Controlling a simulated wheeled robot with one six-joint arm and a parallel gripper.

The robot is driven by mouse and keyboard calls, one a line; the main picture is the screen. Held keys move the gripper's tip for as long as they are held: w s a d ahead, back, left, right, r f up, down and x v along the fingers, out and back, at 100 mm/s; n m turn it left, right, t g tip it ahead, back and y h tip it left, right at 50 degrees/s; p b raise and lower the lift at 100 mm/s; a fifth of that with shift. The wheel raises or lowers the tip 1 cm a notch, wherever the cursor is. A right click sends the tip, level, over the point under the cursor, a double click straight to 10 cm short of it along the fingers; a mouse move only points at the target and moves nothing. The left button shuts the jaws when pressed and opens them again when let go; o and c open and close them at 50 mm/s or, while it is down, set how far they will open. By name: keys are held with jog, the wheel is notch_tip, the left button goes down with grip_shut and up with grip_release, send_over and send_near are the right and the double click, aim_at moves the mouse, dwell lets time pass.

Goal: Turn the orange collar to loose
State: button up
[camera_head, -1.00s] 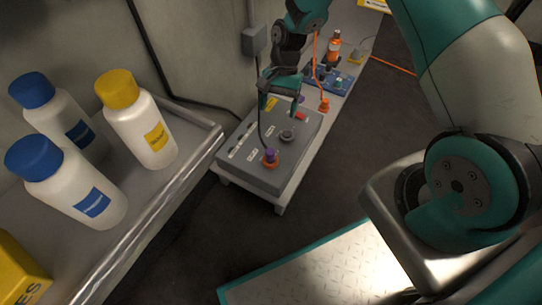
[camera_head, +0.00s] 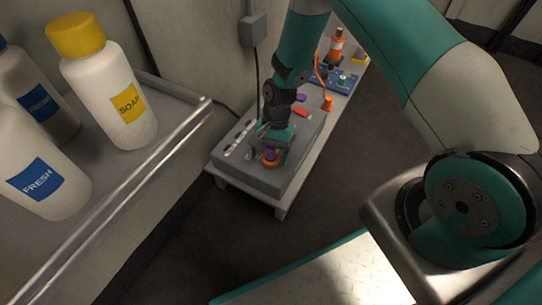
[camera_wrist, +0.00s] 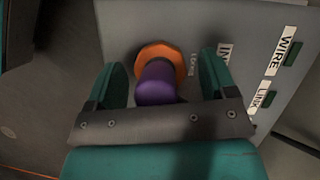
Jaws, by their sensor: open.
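The orange collar (camera_wrist: 158,52) sits on the grey panel box, with a purple plug (camera_wrist: 156,84) standing out of its middle. In the head view the collar (camera_head: 269,161) is at the near end of the box, partly hidden under my gripper. My gripper (camera_wrist: 158,75) is open, one teal finger on each side of the purple plug and close to the collar. I cannot tell whether the fingers touch either. A label beside the collar is partly covered by the right finger.
The grey panel box (camera_head: 250,180) stands on a low bench and carries a red part (camera_head: 300,112) and white labels, among them WIRE (camera_wrist: 284,50) and LINK. A shelf with a soap bottle (camera_head: 108,90) and other bottles is at left. Farther back are an orange bottle (camera_head: 336,46) and a blue board.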

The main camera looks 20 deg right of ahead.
jog(key=shift+c, duration=0.4)
jog(key=c, duration=0.9)
jog(key=shift+o, duration=0.2)
jog(key=shift+r+n+p, duration=0.1)
jog(key=shift+n+p, duration=0.2)
jog(key=shift+p, duration=0.2)
jog(key=n+g+h+p, duration=0.1)
jog(key=n+p, duration=0.1)
jog(key=shift+a+r+n+p, duration=0.1)
jog(key=shift+n+p, duration=0.3)
jog(key=n+h+p, duration=0.1)
jog(key=n, duration=0.1)
jog(key=n+h+p, duration=0.1)
jog(key=n+p, duration=0.1)
jog(key=n, duration=0.1)
jog(key=shift+a+p, duration=0.1)
jog(key=shift+p, duration=0.2)
jog(key=n+h+p, duration=0.1)
jog(key=n, duration=0.1)
jog(key=n+p, duration=0.1)
jog(key=n, duration=0.2)
jog(key=shift+h, duration=0.4)
jog(key=shift+a+f+n+t+h+p, duration=0.1)
jog(key=shift+n+t+h+p, duration=0.35)
jog(key=shift+n, duration=0.7)
jog(key=shift+f+n+t+h+p, duration=0.2)
jog(key=shift+n+p, duration=0.3)
jog(key=shift+n, duration=0.65)
jog(key=shift+r, duration=0.1)
